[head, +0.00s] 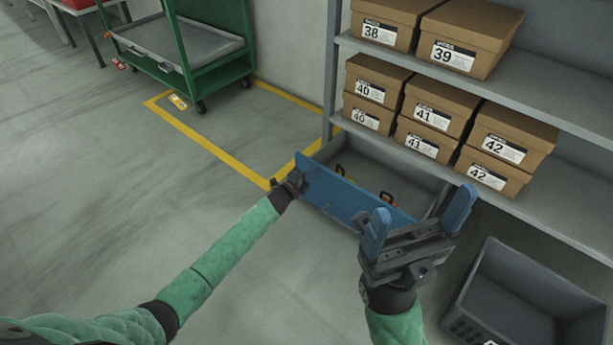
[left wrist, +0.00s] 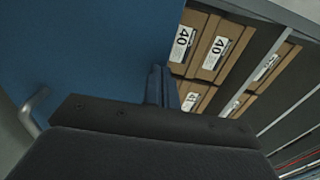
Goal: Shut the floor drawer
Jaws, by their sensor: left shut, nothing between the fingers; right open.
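The floor drawer (head: 345,200) sticks out from under the bottom of the shelf unit, with its blue front panel facing me. Its grey inside shows, with a few orange and dark items in it. My left gripper (head: 300,182) is shut and empty at the left end of the blue front; whether it touches the panel I cannot tell. In the left wrist view the blue panel (left wrist: 90,50) fills the upper left, close to the shut fingers (left wrist: 160,85), and a metal handle (left wrist: 32,112) shows at left. My right gripper (head: 418,215) is open and empty, raised in front of the drawer's right end.
Shoe boxes (head: 440,105) stand on the shelves (head: 560,100) above the drawer. A dark grey crate (head: 515,295) sits on the floor at the right. A green cart (head: 190,60) stands at the back left inside yellow floor lines. The floor at left is clear.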

